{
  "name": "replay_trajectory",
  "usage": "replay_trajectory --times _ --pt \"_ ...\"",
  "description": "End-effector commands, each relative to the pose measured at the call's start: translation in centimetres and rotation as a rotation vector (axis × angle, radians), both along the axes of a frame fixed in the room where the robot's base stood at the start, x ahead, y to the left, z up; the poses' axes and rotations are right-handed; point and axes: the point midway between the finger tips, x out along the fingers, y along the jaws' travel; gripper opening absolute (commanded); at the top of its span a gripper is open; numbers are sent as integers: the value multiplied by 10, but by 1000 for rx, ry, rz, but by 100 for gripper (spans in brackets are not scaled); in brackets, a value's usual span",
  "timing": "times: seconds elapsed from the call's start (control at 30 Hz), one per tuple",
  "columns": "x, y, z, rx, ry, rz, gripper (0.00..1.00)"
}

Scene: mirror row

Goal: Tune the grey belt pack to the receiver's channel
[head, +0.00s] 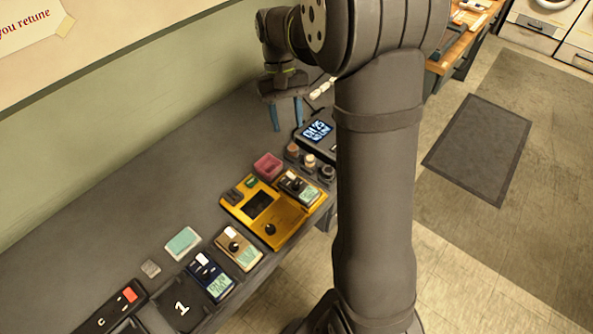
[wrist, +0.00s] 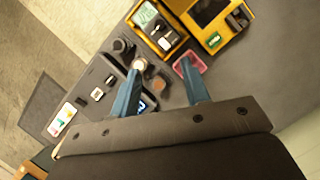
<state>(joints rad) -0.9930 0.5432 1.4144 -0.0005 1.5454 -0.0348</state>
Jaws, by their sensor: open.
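A belt pack that looks grey (head: 299,188), with a dark knob and a small greenish screen, sits in the right end of the yellow unit (head: 231,211). It also shows in the wrist view (wrist: 149,18). The receiver (head: 318,131), a dark box with a lit screen reading what looks like "CH 25 NO LINK", stands behind it, partly hidden by my arm. My gripper (head: 287,116) is open and empty above the bench, near the receiver. In the wrist view my gripper (wrist: 160,88) has its blue fingers apart, with the receiver partly behind the left finger.
A pink box (head: 268,166) and several round pieces (head: 308,160) stand between the yellow unit and receiver. A tan pack (head: 238,248), a navy pack (head: 209,276), a pale green-topped block (head: 183,243) and a pad marked 1 (head: 180,309) lie left. The bench behind is bare.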

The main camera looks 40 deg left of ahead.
Motion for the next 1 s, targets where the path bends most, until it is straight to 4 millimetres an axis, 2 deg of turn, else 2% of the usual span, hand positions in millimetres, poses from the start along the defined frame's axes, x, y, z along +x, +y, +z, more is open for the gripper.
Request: replay_trajectory --times 0.13,0.27,0.8,1.0 --pt "1 0 4 -34 8 -67 42" --pt "-2 -5 -10 -37 10 -68 42" --pt "-28 -42 -116 -36 9 -65 42" --pt "-34 -51 -143 -35 9 -65 42"
